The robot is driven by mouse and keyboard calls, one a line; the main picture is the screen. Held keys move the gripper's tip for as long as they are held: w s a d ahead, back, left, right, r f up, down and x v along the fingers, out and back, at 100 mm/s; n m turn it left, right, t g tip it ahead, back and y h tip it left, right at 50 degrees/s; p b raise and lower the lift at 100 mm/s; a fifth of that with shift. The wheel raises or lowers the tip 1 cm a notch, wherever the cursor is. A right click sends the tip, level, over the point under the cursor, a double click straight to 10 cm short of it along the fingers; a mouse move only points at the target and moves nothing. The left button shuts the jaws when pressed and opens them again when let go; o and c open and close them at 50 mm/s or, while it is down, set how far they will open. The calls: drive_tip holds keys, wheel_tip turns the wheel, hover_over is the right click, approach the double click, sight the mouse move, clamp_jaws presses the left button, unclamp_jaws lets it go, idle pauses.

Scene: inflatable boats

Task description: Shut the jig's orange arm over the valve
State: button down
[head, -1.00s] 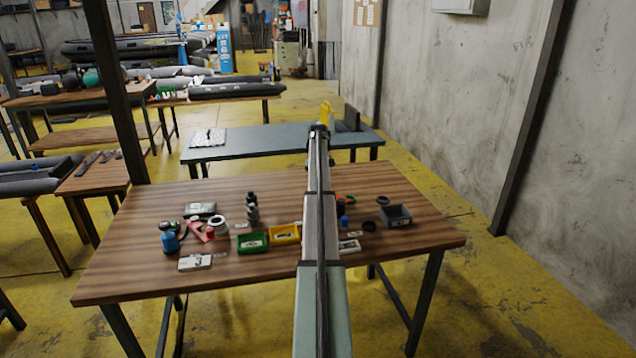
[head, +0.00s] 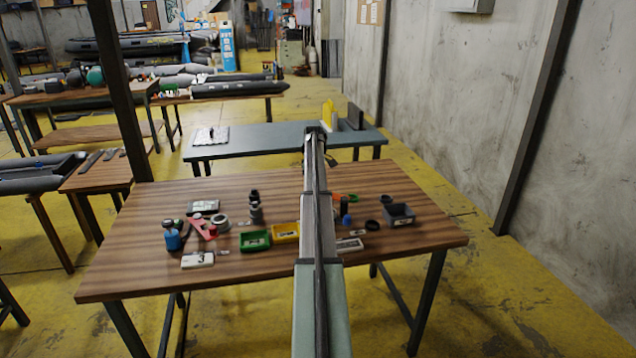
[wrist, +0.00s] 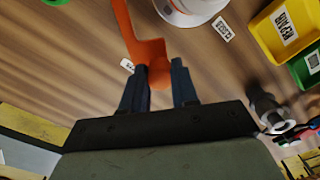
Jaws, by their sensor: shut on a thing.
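The jig's orange arm (wrist: 150,50) runs down from the top of the wrist view, bends, and ends in a rounded part between my fingers. My gripper (wrist: 162,74) is shut on this end, one dark finger on each side. A white round piece (wrist: 190,8), which may be part of the jig, is cut off by the top edge. I cannot make out the valve or tell how far the arm is from it. In the head view my own arm hides the gripper; an orange bit (head: 341,197) shows just right of it.
A yellow bin (head: 285,231) and a green bin (head: 255,240) stand left of my arm on the wooden table (head: 130,262). A grey bin (head: 399,214) stands to the right. A dark fitting (wrist: 265,108) lies near my gripper's right side in the wrist view.

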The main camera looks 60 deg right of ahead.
drive_tip(key=s+a+n, duration=0.4)
drive_tip(key=a+n, duration=0.4)
idle(0.4)
drive_tip(key=c, duration=0.8)
unclamp_jaws()
drive_tip(key=shift+c, duration=0.2)
wheel_tip(320, 180, up, 14)
drive_tip(key=shift+w+a+f, duration=0.1)
drive_tip(key=shift+f, duration=0.05)
idle(0.4)
